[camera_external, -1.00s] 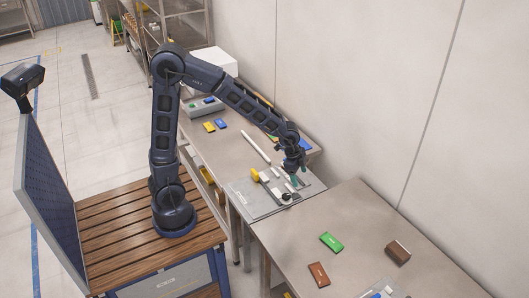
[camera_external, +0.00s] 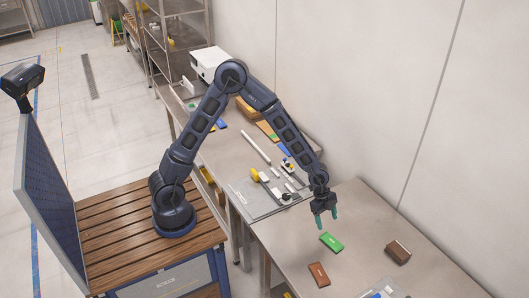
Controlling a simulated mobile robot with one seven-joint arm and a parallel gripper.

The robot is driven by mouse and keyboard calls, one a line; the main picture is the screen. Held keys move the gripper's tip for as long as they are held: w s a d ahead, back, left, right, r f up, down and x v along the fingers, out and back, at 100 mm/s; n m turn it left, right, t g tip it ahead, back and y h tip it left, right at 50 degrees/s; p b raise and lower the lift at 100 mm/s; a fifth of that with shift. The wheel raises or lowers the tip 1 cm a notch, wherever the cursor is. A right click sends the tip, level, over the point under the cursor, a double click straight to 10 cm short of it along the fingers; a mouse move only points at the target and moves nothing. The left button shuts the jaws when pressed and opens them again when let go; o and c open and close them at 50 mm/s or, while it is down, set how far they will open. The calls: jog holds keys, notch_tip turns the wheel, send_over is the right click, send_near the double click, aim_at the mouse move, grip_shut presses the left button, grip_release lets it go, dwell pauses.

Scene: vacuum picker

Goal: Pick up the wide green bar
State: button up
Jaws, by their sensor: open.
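The wide green bar (camera_external: 331,242) lies flat on the near table, left of its middle. My gripper (camera_external: 327,220) is above and just behind the green bar, pointing down. Its two teal fingertips are apart with nothing between them. The fingertips look clear of the bar, though the exact height above it is hard to tell from this view.
A brown bar (camera_external: 318,274) lies in front of the green bar. A dark brown block (camera_external: 398,252) sits to the right. A grey tray (camera_external: 380,290) is at the front edge of view. A grey plate (camera_external: 250,203) with several small parts lies to the left. A wall stands behind the tables.

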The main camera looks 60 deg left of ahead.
aim_at(331, 240)
jog(key=x, duration=0.9)
jog(key=shift+w+d+f, duration=0.1)
jog(key=shift+w+f, duration=0.05)
jog(key=shift+f, duration=0.15)
jog(key=c, duration=1.1)
